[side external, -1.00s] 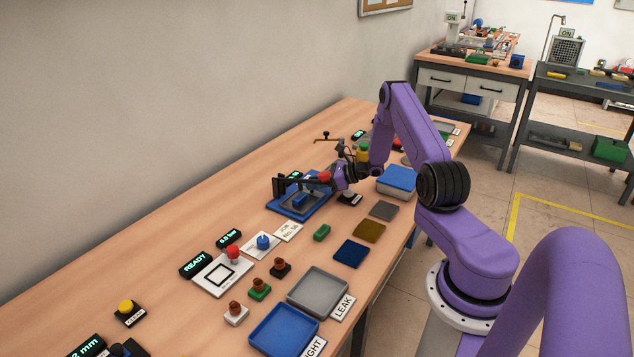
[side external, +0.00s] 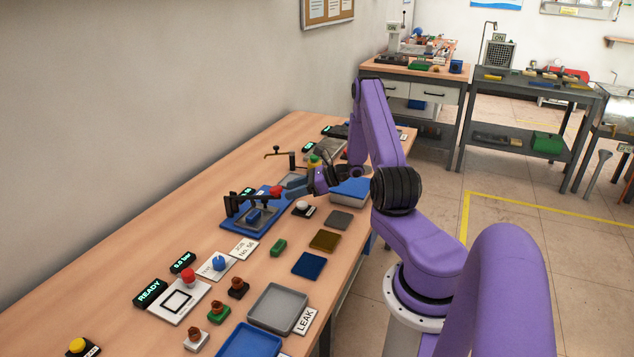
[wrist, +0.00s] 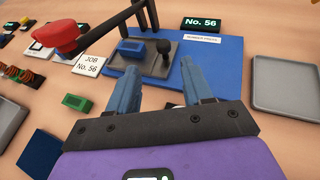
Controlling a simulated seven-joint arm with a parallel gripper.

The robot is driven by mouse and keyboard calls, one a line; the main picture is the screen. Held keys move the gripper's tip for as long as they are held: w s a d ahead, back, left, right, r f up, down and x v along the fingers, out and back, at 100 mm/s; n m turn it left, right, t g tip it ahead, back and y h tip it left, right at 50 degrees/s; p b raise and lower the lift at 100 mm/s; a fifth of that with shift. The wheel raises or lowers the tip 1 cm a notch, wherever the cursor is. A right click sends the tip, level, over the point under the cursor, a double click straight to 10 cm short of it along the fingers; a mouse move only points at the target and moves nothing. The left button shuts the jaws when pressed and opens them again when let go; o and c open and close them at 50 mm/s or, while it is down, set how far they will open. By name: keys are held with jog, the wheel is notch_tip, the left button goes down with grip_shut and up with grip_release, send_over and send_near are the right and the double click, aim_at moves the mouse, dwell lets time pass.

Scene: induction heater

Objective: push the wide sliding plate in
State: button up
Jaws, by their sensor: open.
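The number press has a blue base (wrist: 215,62) and a black arm with a red-tipped lever (wrist: 62,38) reaching over its left side. On the base lies a wide grey sliding plate (wrist: 150,69) carrying a blue block (wrist: 131,48) and an upright black knob (wrist: 164,47). The plate also shows in the side view (side external: 262,222), under the black arm. My gripper (wrist: 160,70) is open and empty, its blue fingers apart at the near edge of the plate, the knob between and beyond them. In the side view my gripper (side external: 292,188) is right of the press; contact cannot be told.
A white "JOB No. 56" card (wrist: 89,63) and a green block (wrist: 75,102) lie left of the press. A grey tray (wrist: 285,82) stands right of it in the wrist view. A blue-lidded box (side external: 350,190) is near my wrist.

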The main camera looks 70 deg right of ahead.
jog(key=v, duration=0.8)
jog(key=shift+r, duration=0.1)
